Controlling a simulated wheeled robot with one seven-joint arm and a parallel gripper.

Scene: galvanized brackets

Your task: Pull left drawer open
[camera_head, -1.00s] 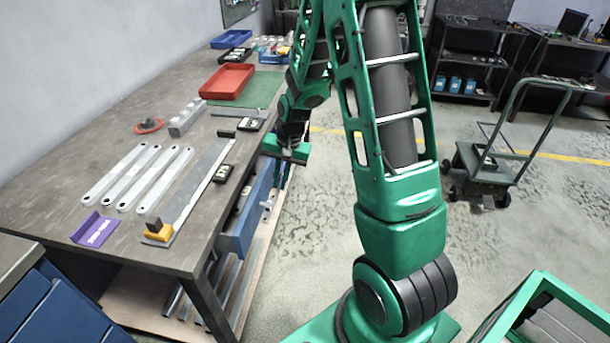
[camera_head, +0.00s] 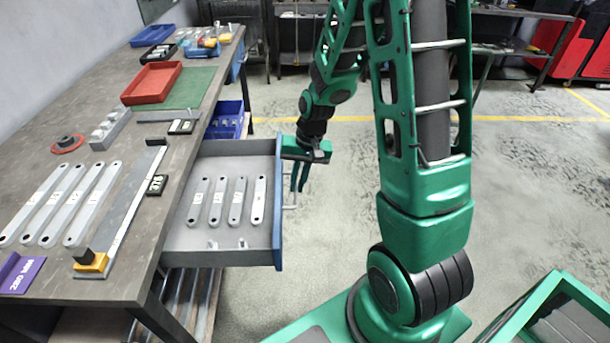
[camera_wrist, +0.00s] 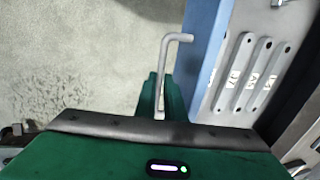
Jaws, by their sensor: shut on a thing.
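The left drawer (camera_head: 225,246) is pulled out from under the bench in the head view. It has a grey inside and a blue front, and several galvanized brackets (camera_head: 236,200) lie in it in a row. Its bar handle (camera_head: 290,207) is on the outer side of the blue front. My gripper (camera_head: 297,178) is at this front and shut on the handle. In the wrist view the bent handle (camera_wrist: 163,70) runs down between my green fingers, with the blue drawer front (camera_wrist: 204,50) just to the right. The exact finger contact is partly hidden.
The workbench (camera_head: 120,230) carries several flat brackets (camera_head: 62,205), a steel ruler-like bar (camera_head: 128,205), a red tray (camera_head: 152,83) and a purple label (camera_head: 18,273). A blue bin (camera_head: 226,121) sits behind the drawer. The floor to the right of the drawer is clear.

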